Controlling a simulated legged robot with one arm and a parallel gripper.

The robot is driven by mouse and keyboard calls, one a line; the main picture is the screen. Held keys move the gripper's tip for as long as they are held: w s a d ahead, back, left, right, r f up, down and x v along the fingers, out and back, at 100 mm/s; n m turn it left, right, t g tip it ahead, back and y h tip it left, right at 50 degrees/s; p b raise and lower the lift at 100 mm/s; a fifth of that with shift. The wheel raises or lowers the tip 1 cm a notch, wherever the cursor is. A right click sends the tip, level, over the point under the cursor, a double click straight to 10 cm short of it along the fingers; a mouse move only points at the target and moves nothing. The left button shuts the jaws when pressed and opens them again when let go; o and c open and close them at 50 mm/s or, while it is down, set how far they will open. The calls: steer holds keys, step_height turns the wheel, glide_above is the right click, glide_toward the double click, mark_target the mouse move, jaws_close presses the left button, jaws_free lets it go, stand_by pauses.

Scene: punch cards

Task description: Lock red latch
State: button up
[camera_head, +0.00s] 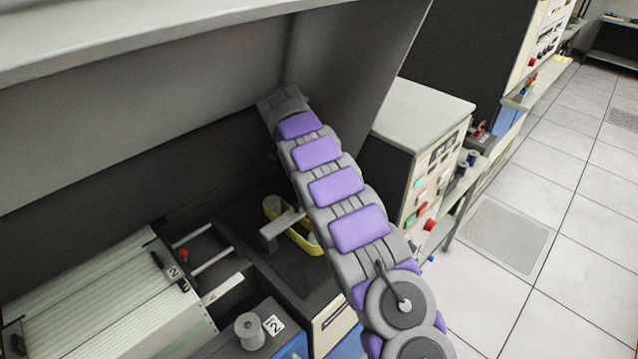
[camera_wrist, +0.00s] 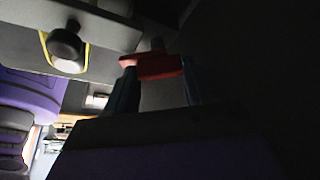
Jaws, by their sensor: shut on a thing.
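The red latch (camera_wrist: 150,66) shows in the wrist view as a flat red piece with a dark stub above it. My gripper (camera_wrist: 159,76) has one finger on each side of it and is shut on it. In the head view my arm reaches up and away into a dark recess under a grey overhang. My fingers and the red latch are hidden there, behind the end of my arm.
A ribbed machine top (camera_head: 95,310) with a "2" label and a small red knob (camera_head: 183,255) beside it stand at lower left. A grey spool (camera_head: 249,331) is at the bottom. A yellow-rimmed part (camera_head: 306,241) is left of my arm. Tiled floor (camera_head: 515,290) is clear at right.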

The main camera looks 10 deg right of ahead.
steer(key=shift+w+a+m, duration=0.1)
steer(key=shift+w+m, duration=0.05)
steer(key=shift+m, duration=0.65)
steer(key=shift+g, duration=0.3)
steer(key=o, duration=0.8)
steer(key=shift+w, duration=0.1)
steer(key=shift+o, duration=1.2)
